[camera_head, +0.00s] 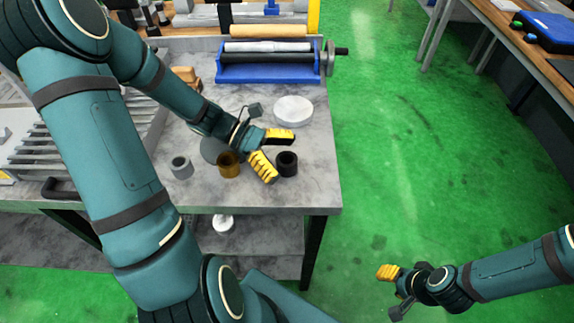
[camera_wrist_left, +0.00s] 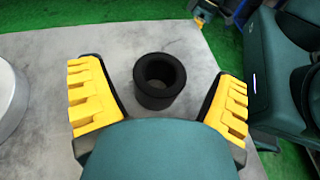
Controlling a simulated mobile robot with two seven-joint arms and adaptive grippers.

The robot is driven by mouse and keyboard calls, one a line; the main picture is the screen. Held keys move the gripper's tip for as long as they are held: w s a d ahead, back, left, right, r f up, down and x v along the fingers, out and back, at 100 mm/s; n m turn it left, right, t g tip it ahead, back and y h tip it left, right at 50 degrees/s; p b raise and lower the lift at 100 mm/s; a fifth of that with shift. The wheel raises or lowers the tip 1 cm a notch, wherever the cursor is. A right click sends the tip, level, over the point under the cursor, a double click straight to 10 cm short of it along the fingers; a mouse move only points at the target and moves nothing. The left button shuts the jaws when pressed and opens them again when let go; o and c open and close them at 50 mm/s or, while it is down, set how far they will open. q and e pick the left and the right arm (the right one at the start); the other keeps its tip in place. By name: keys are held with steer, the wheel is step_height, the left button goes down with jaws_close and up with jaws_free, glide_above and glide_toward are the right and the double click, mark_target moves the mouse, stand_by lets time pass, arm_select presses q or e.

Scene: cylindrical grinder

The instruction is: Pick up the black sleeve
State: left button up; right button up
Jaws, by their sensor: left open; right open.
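The black sleeve (camera_head: 287,164) stands upright on the grey table near its right front corner. In the left wrist view the black sleeve (camera_wrist_left: 159,81) shows its round open top and lies between the two yellow fingers, with a gap on each side. My left gripper (camera_head: 272,153) is open and empty, close to the sleeve, its fingers pointing right across the table. It also shows in the left wrist view (camera_wrist_left: 158,98). My right gripper (camera_head: 391,288) is away from the table, over the green floor; only part of its fingers shows.
A brass sleeve (camera_head: 229,165) and a grey sleeve (camera_head: 181,167) stand left of the black one. A white disc (camera_head: 293,110) lies behind it. A blue roller device (camera_head: 268,66) stands at the back. The grey table (camera_head: 312,185) is bare at its right front corner.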

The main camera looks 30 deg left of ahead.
arm_select(q)
steer(key=shift+w+d+f, duration=0.15)
steer(key=shift+d+f, duration=0.05)
steer(key=shift+d, duration=0.3)
steer(key=c, duration=1.4)
